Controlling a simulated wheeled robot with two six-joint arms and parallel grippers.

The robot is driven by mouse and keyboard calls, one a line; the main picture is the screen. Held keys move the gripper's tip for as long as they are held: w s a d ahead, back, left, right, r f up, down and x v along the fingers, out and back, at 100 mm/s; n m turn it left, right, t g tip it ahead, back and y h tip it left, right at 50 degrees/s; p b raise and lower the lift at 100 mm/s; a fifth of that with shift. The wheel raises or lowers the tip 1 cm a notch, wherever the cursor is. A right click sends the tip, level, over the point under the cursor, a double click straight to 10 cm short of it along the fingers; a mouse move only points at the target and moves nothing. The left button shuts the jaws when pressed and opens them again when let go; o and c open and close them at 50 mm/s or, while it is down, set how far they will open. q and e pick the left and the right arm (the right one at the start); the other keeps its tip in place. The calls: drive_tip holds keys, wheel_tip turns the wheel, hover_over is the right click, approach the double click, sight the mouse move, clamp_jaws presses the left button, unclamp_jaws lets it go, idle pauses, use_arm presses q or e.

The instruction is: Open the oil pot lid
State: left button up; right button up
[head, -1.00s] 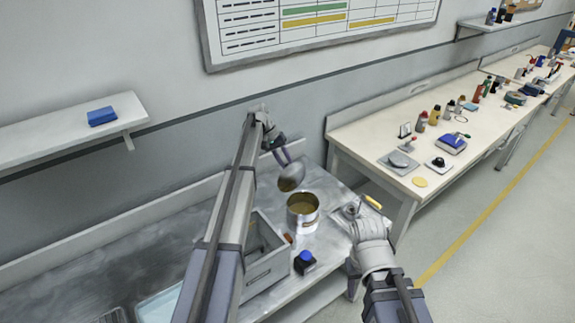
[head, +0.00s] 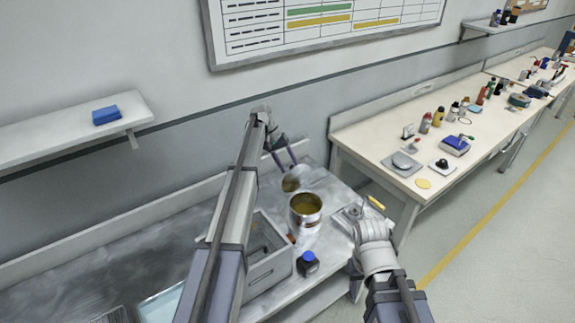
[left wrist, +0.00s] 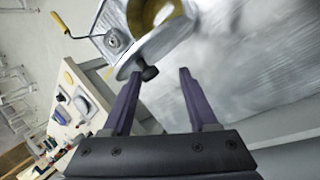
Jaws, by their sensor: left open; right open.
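The oil pot (head: 305,224) is a metal can standing upright on the grey metal table, its top uncovered and yellow-brown inside. It also shows in the left wrist view (left wrist: 133,15). Its round lid (head: 291,184) is off the pot, behind it and to its left. In the left wrist view the lid (left wrist: 150,48) is tilted, with its black knob (left wrist: 148,73) close to my fingertips. My left gripper (head: 286,165) is open just above the lid and does not grip the knob. My right gripper (head: 355,284) is low by the table's front edge, partly hidden by its wrist.
A crank device with a yellow handle (head: 376,203) is right of the pot. A grey bin (head: 268,268) and a blue-capped bottle (head: 308,263) stand on the near side. A second bench (head: 385,150) with several items is at the right. The table's left part is fairly clear.

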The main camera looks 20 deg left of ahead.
use_arm(q)
drive_tip(key=shift+w+r, duration=0.1)
drive_tip(key=p+v, duration=0.7)
drive_tip(key=shift+a+r, duration=0.15)
drive_tip(key=shift+r, duration=0.15)
